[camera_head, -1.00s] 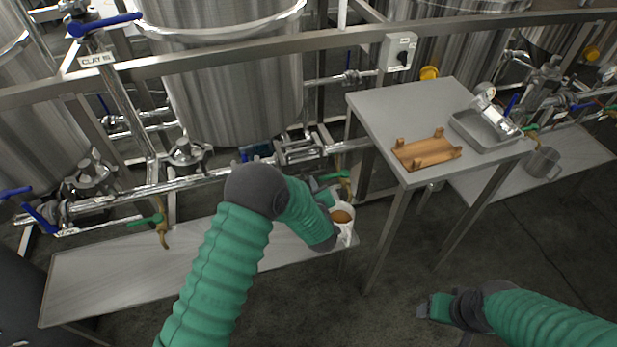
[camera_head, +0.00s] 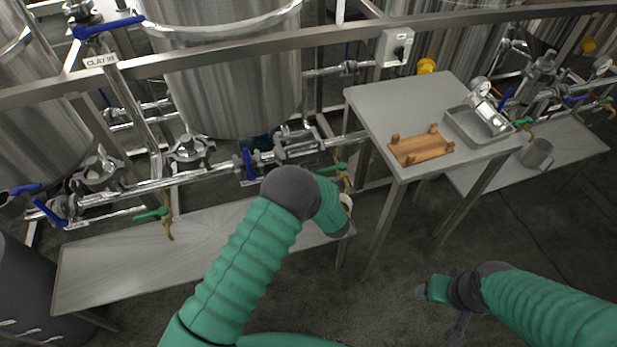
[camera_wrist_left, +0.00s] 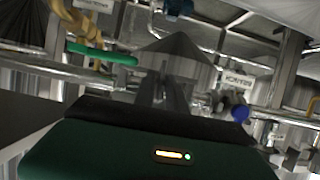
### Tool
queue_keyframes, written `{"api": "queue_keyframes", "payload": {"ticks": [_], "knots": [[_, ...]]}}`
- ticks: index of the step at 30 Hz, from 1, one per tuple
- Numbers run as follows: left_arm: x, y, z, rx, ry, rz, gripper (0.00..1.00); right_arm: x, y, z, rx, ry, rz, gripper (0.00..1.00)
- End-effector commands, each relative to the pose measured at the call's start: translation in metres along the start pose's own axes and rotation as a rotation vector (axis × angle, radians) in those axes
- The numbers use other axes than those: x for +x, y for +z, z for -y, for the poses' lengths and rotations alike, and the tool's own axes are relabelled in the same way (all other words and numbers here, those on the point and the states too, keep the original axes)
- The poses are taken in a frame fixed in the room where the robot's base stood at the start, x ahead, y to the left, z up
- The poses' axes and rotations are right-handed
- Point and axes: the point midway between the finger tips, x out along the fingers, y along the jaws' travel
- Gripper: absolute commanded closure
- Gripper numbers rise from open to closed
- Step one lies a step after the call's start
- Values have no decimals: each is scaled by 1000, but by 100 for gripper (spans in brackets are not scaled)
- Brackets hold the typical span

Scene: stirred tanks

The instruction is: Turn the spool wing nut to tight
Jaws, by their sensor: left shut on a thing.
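My left arm reaches over the low steel bench (camera_head: 130,268) toward the pipework in the head view, and its wrist hides the gripper there. In the left wrist view the dark fingers of my left gripper (camera_wrist_left: 163,88) are closed together on something too dark to make out. A grey cone (camera_wrist_left: 180,55) is behind them. I cannot pick out the spool wing nut in either view; the arm or the fingers may cover it. My right gripper (camera_head: 425,292) is low over the floor at lower right, away from the pipes; its jaws are too small to read.
A green valve handle (camera_head: 335,168) is close beside my left wrist. The taller steel table (camera_head: 400,105) at right carries a wooden rack (camera_head: 421,149) and a metal tray (camera_head: 465,133). Floor between the arms is clear.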

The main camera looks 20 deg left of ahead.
Motion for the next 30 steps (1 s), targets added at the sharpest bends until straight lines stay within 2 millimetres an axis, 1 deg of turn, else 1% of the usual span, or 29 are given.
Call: {"api": "queue_keyframes", "payload": {"ticks": [1,5,6,10,11,20,23,25,29,30], "knots": [[-1,6,0,3,2,11,100,0,0,0,0,0,0,33],[-1,6,0,3,2,11,100,0,0,0,0,0,0,33],[-1,6,0,3,2,11,83,0,0,0,0,0,0,33],[-1,4,0,2,2,8,66,0,0,0,0,0,0,33],[-1,4,0,2,2,7,64,0,0,0,0,0,0,33],[-3,1,0,0,2,3,64,0,0,0,0,0,0,33],[-14,0,-1,1,3,3,64,-4,-1,0,0,0,0,33],[-29,-1,-2,2,5,3,64,-7,-2,0,0,0,0,33],[-67,-2,-2,3,7,3,64,-14,-3,0,0,0,0,33],[-79,-1,-2,3,6,4,64,-16,-4,0,0,0,0,33]]}}
